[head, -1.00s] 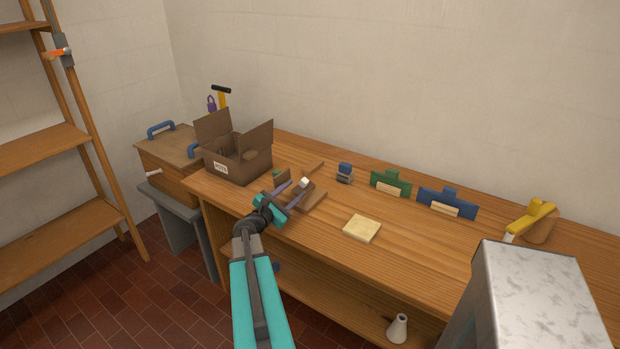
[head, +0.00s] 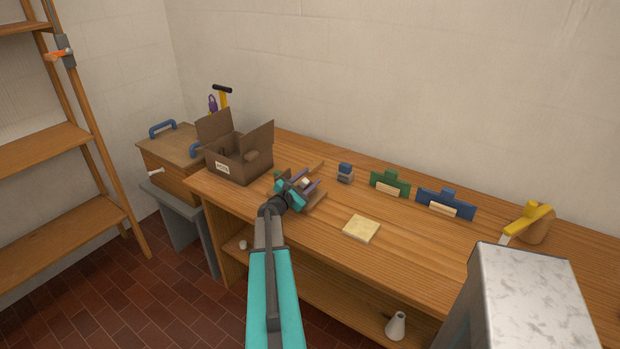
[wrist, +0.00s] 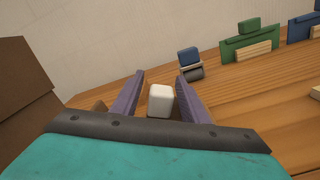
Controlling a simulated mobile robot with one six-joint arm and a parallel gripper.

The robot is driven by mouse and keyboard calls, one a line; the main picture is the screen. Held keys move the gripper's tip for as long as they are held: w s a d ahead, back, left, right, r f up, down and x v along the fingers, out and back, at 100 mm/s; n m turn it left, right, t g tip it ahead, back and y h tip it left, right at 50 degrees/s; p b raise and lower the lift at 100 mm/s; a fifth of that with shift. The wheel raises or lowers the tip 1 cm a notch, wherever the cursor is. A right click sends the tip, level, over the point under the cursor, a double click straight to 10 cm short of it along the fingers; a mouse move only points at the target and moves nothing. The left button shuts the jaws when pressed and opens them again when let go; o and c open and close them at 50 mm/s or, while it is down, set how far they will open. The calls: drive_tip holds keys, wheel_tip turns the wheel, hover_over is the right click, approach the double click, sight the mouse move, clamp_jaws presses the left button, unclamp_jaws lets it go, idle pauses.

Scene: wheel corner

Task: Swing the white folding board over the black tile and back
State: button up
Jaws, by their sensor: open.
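My gripper (head: 308,183) is open over the left part of the wooden bench. In the wrist view its two purple fingers (wrist: 160,80) stand on either side of a small white block (wrist: 160,101), with gaps visible. The white block (head: 305,182) belongs to or sits on a brown wooden piece (head: 317,199), mostly hidden by my gripper in the head view. I cannot make out a white folding board or a black tile in either view.
An open cardboard box (head: 238,165) stands left of my gripper. A blue-and-grey piece (head: 345,173), a green holder (head: 390,183), a blue holder (head: 446,203) and a yellow-handled thing (head: 528,223) line the back. A pale square (head: 361,229) lies in front, with bare bench around it.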

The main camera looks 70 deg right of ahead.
drive_tip(key=shift+d, duration=0.2)
clamp_jaws()
drive_tip(key=shift+f, duration=0.1)
drive_tip(key=shift+w+d+f+n+b, duration=0.15)
drive_tip(key=shift+w+n+b, duration=0.15)
drive_tip(key=shift+n, duration=0.55)
drive_tip(key=shift+w+f+n+b, duration=0.2)
drive_tip(key=shift+w+n, duration=0.05)
drive_tip(key=shift+n, duration=0.55)
drive_tip(key=shift+w+d+f+n+b, duration=0.15)
drive_tip(key=shift+w+n+b, duration=0.15)
drive_tip(key=shift+n, duration=0.55)
drive_tip(key=shift+a, duration=0.1)
unclamp_jaws()
